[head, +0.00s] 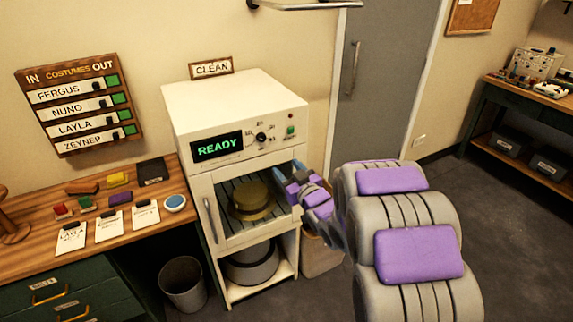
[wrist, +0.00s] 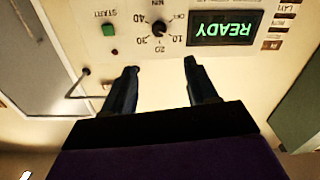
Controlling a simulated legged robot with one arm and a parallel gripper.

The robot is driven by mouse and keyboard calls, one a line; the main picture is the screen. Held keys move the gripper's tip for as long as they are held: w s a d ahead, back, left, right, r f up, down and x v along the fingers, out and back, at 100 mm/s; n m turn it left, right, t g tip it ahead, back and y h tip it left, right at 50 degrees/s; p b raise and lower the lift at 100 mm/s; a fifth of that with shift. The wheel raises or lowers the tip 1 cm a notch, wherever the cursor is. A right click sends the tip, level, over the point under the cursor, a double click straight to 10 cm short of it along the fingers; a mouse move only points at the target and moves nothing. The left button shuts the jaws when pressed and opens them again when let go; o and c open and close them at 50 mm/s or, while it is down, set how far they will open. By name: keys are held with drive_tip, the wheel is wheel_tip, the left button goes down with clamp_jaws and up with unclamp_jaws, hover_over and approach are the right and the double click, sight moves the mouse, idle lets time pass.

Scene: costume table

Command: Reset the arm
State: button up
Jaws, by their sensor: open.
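My gripper (head: 290,187) is in front of the right side of the white machine (head: 215,100). In the wrist view my gripper (wrist: 161,66) shows two dark fingers spread apart with nothing between them. They point at the machine's front panel, which appears upside down there. My arm with purple pads reaches in from the right in the head view. The machine's display (head: 217,147) reads READY in green, and it also fills the top right of the wrist view (wrist: 226,28).
A tan hat (head: 252,200) sits on a rack inside the machine. Left is a wooden table (head: 30,251) with small coloured blocks, labelled cards and a blue dish. A bin (head: 182,284) stands on the floor. A grey door (head: 380,90) is behind; open floor lies right.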

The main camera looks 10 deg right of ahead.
drive_tip(key=s+d+f+m+g+h, duration=0.1)
drive_tip(key=s+d+m+g+h, duration=0.25)
drive_tip(key=s, duration=0.55)
drive_tip(key=s+d+f+g+h, duration=0.1)
drive_tip(key=s+d+g+h, duration=0.25)
drive_tip(key=s+g, duration=0.35)
drive_tip(key=s+a+g, duration=0.1)
drive_tip(key=s+g, duration=0.1)
drive_tip(key=s, duration=0.9)
drive_tip(key=s+a+m+g+y, duration=0.1)
drive_tip(key=s+a+g, duration=0.1)
drive_tip(key=s, duration=0.9)
drive_tip(key=s+a+r+g, duration=0.1)
drive_tip(key=s+g, duration=0.3)
drive_tip(key=s, duration=0.7)
drive_tip(key=shift+a+m, duration=0.35)
drive_tip(key=shift+r+g, duration=0.1)
drive_tip(key=shift+g, duration=0.15)
